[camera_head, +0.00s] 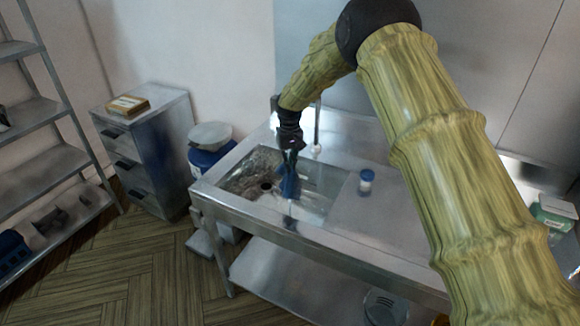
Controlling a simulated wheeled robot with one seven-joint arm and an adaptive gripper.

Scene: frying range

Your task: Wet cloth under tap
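My gripper (290,158) is over the sink basin (238,184) at the left part of the steel counter. It points down and looks shut on a blue cloth (289,184), which hangs below the fingers inside the basin area. The fingertips are small and dark here. The tap (317,132) is a thin upright metal pipe behind and just right of my gripper; its upper part is hidden by my arm. I cannot tell whether water runs or whether the cloth is under the spout.
A green-and-white box (553,212) is at the far right. A drawer cabinet (150,150), a blue bin (209,150) and a shelf rack (45,170) stand left. The floor in front is clear.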

